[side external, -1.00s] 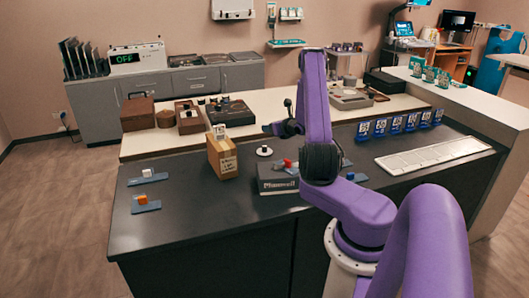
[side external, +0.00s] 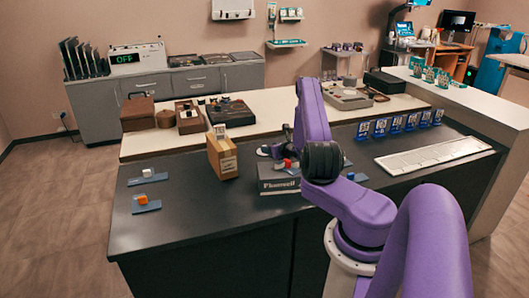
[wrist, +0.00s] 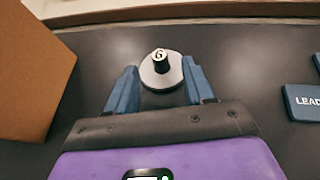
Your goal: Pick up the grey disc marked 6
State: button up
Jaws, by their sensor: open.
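The grey disc (wrist: 174,76) lies flat on the dark counter and has a black knob with a white top marked 6.
A tan cardboard box (side external: 222,157) stands left of my gripper and fills the left of the wrist view. A dark Planwell box (side external: 279,187) is in front. Blue pads (side external: 147,207) lie at the left. Blue cards (side external: 396,125) stand at the right.

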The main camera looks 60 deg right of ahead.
jog(key=shift+x, duration=2.25)
grip_shut()
